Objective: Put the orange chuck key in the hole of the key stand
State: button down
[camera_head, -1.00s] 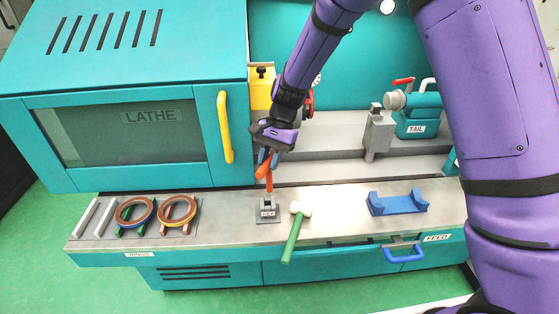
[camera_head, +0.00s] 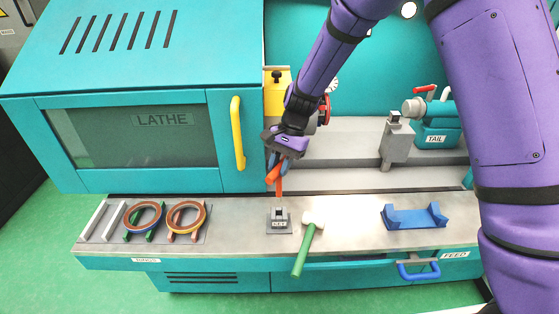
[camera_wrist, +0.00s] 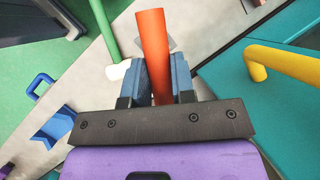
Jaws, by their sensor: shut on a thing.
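My gripper (camera_head: 279,161) is shut on the orange chuck key (camera_head: 273,175) and holds it over the front ledge of the lathe. The key's lower end points down, and a small gap shows between it and the grey key stand (camera_head: 279,221). In the wrist view, the orange key (camera_wrist: 153,45) stands between the blue fingers of my gripper (camera_wrist: 157,80). The key hides most of the stand there; only a small grey edge shows beside it. I cannot see the hole clearly.
A hammer with a white head and green handle (camera_head: 302,252) lies just right of the stand. A blue cradle (camera_head: 414,218) sits farther right. Rings on a rack (camera_head: 185,218) lie left. The lathe door's yellow handle (camera_head: 238,133) is close to my gripper's left.

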aim_at(280, 195)
jog(key=shift+f, duration=5)
jog(key=c, duration=0.9)
grip_release()
jog(key=v, duration=1)
jog(key=shift+w+d+r, duration=0.1)
jog(key=shift+r, duration=0.3)
